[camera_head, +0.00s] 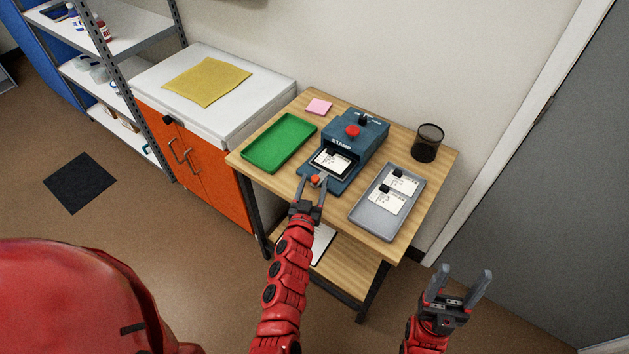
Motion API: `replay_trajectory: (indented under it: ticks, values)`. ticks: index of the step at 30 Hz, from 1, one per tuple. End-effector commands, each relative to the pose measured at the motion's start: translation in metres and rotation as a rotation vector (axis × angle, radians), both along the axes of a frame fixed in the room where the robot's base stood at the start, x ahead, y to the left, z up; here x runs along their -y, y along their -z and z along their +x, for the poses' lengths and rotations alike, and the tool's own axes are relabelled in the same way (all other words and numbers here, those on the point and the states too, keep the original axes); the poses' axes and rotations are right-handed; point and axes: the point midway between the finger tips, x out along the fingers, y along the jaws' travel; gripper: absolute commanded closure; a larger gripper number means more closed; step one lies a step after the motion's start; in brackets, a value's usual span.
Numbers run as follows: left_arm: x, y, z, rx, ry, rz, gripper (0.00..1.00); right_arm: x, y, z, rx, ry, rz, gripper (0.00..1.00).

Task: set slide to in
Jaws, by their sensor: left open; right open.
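A blue stamp machine (365,135) with a red button (352,131) on top stands on the wooden table. Its slide (332,163) extends out at the front and carries a white card with a black mark. A small orange-red knob (316,180) is at the slide's front end. My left gripper (313,178) is open at the slide's front, with its fingers on either side of the knob; I cannot tell whether they touch it. My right gripper (464,273) is open and empty, right of the table and away from the machine.
A green tray (279,143) lies left of the machine. A grey tray (373,217) with white cards lies to the right. A black mesh cup (428,143) and pink notes (318,106) stand near the back. An orange cabinet (205,170) adjoins the table's left.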

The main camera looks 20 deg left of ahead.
Motion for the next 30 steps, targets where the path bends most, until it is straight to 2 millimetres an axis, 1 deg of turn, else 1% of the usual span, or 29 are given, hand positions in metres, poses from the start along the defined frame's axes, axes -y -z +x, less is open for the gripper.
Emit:
replay_trajectory:
  ticks: [3, 4, 8, 9, 11, 12, 14, 30]
  values:
    - [-0.0001, -0.0001, 0.0, 0.0, 0.0, 0.0, 0.38, 0.0, -0.0001, 0.0, 0.0, 0.0, 0.0, 0.36]
    - [-0.0001, -0.0001, 0.0, 0.0, 0.0, 0.0, 0.4, 0.0, -0.0001, 0.0, 0.0, 0.0, 0.0, 0.36]
    - [-0.0002, -0.0003, 0.0, 0.0, 0.0, 0.0, 0.64, 0.0, -0.0001, -0.0001, 0.0, 0.0, 0.0, 0.36]
    - [-0.0001, -0.0003, 0.0, 0.0, 0.0, 0.0, 0.71, 0.0, 0.0, 0.0, 0.0, 0.0, 0.0, 0.36]
    - [-0.0001, -0.0004, 0.0, 0.001, 0.0, 0.0, 0.82, 0.0, 0.0, 0.0, 0.0, 0.0, 0.0, 0.36]
    - [-0.0001, -0.0003, 0.0, 0.0, 0.0, 0.0, 0.89, 0.0, -0.0001, 0.0, 0.0, 0.0, 0.0, 0.36]
    - [-0.0001, -0.0003, 0.0, 0.001, 0.0, 0.0, 1.0, 0.0, -0.0001, 0.0, 0.0, 0.0, 0.0, 0.36]
    - [0.0002, -0.0004, 0.0, 0.001, 0.0, 0.0, 1.0, 0.0, 0.0, 0.0, 0.0, 0.0, 0.0, 0.36]
